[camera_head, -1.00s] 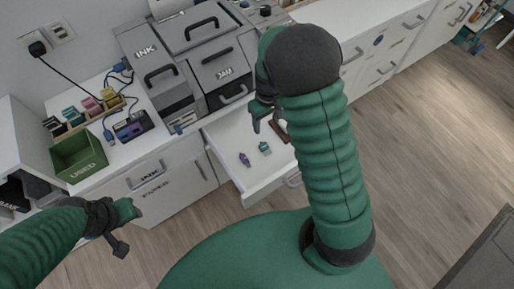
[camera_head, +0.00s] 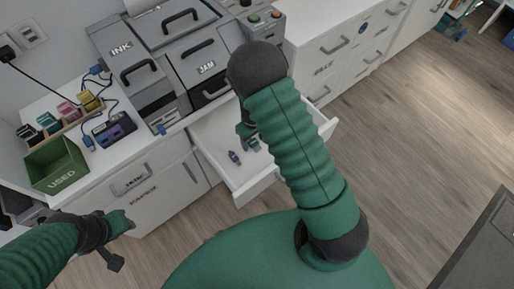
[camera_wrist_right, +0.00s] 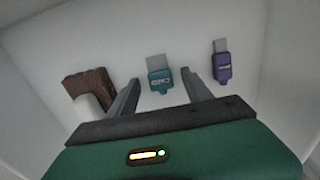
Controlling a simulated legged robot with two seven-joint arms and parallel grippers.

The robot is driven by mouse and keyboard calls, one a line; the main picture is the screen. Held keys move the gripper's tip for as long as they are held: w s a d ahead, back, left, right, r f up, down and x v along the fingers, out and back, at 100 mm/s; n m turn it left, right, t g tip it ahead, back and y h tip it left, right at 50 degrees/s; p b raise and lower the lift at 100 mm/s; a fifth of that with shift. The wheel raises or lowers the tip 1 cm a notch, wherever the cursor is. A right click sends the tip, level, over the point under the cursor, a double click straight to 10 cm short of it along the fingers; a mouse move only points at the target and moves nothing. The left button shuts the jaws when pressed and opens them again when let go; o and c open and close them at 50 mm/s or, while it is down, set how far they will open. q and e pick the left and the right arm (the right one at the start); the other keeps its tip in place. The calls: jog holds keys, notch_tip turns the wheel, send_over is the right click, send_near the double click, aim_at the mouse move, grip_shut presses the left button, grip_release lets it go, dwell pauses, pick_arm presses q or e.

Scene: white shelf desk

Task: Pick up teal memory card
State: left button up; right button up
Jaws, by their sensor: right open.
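The teal memory card (camera_wrist_right: 160,80) lies on the floor of the open white drawer, with a pale end pointing away from my gripper in the right wrist view. My right gripper (camera_wrist_right: 158,85) is open above it, one finger to each side, and the card shows between the fingers. I cannot tell the height left between them. In the head view my right gripper (camera_head: 247,134) is over the drawer (camera_head: 222,165), partly hidden by my arm, and the card is hard to pick out there. My left gripper (camera_head: 122,240) is away at lower left, in front of the desk.
A purple memory card (camera_wrist_right: 221,68) lies to the right in the drawer, and a brown block-like object (camera_wrist_right: 88,88) lies to the left. The drawer walls surround them. On the desk are a green USED bin (camera_head: 57,166) and grey machines marked INK and JAM.

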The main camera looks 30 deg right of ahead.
grip_shut()
